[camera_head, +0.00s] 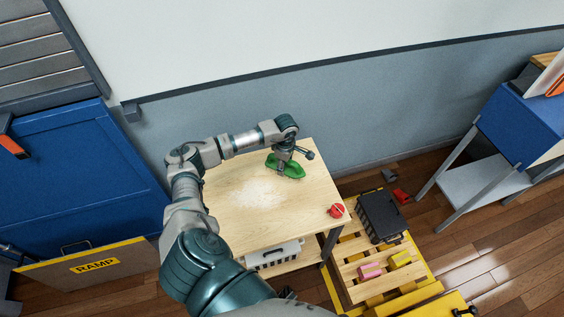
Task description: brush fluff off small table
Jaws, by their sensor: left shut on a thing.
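The small table (315,190) has a pale wooden top and stands against the wall. A patch of whitish fluff (258,193) is spread over the middle of its top. My left arm reaches in over the table's left side and back. My left gripper (283,167) is shut on a green thing (294,171), which looks like the brush, at the back of the tabletop, behind and right of the fluff. I cannot tell whether its underside touches the wood. I cannot make out my right gripper.
A red round thing (337,210) sits at the table's right front corner. A white crate (275,256) is on the shelf below. A pallet (349,272) with a black case (381,216) stands at the right. A ramp board (92,265) leans at the left.

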